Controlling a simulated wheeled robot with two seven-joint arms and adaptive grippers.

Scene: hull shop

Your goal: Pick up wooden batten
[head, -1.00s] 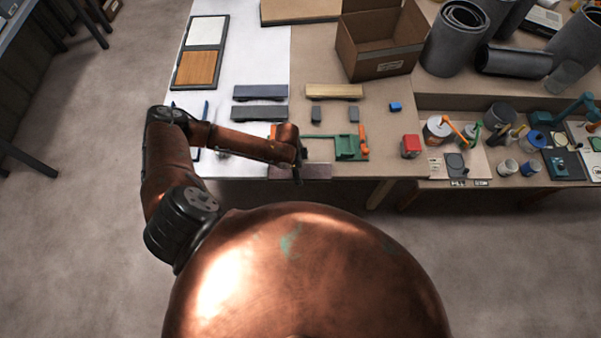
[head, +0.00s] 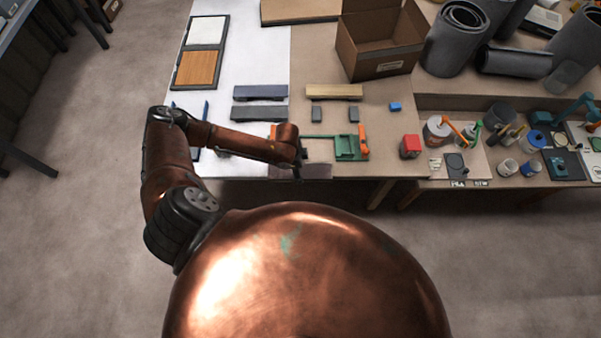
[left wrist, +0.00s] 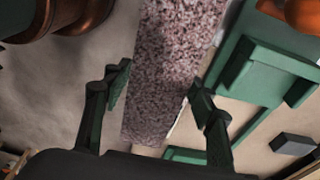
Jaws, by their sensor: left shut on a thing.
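A pale tan wooden batten (head: 334,91) lies on the table beyond my left arm, behind two small grey blocks. My left gripper (head: 300,172) is at the table's front edge, well nearer than that batten. It is shut on a speckled reddish-brown bar (head: 317,171). In the left wrist view, the bar (left wrist: 168,60) runs between the two fingers (left wrist: 158,95), one on each side. In the head view, my arm hides part of the bar. I cannot tell whether the bar is clear of the table. My right gripper is not in view.
A green fixture (head: 346,147) with orange ends stands just behind the bar. Two dark grey bars (head: 260,92) (head: 259,113) lie to the left. A red-topped container (head: 410,147) and a blue block (head: 395,106) are right. A cardboard box (head: 378,52) stands behind.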

